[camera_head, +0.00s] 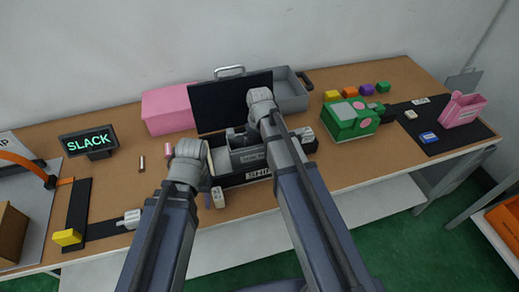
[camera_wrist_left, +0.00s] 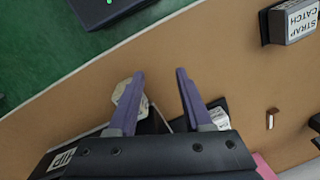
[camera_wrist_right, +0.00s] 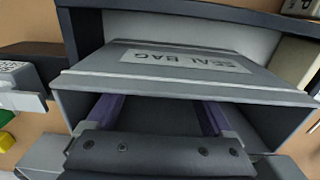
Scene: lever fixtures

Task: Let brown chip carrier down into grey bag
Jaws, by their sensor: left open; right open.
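A grey box with a panel labelled SEAL BAG (camera_wrist_right: 180,82), which I take for the grey bag, fills the right wrist view. In the head view the grey bag (camera_head: 249,158) sits inside an open black case. My right gripper (camera_wrist_right: 160,112) is open, its fingers partly hidden under the panel's near edge; I see nothing between them. My left gripper (camera_wrist_left: 162,95) is open and empty above the table's front strip, beside a cream tag (camera_wrist_left: 127,97). A small brown piece (camera_head: 141,163) stands left of the case; I cannot tell if it is the chip carrier.
The case's black lid (camera_head: 232,102) stands up behind the bag. A pink box (camera_head: 169,109) is behind left, a SLACK display (camera_head: 88,142) at left. A green box (camera_head: 350,118) and several coloured blocks lie to the right.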

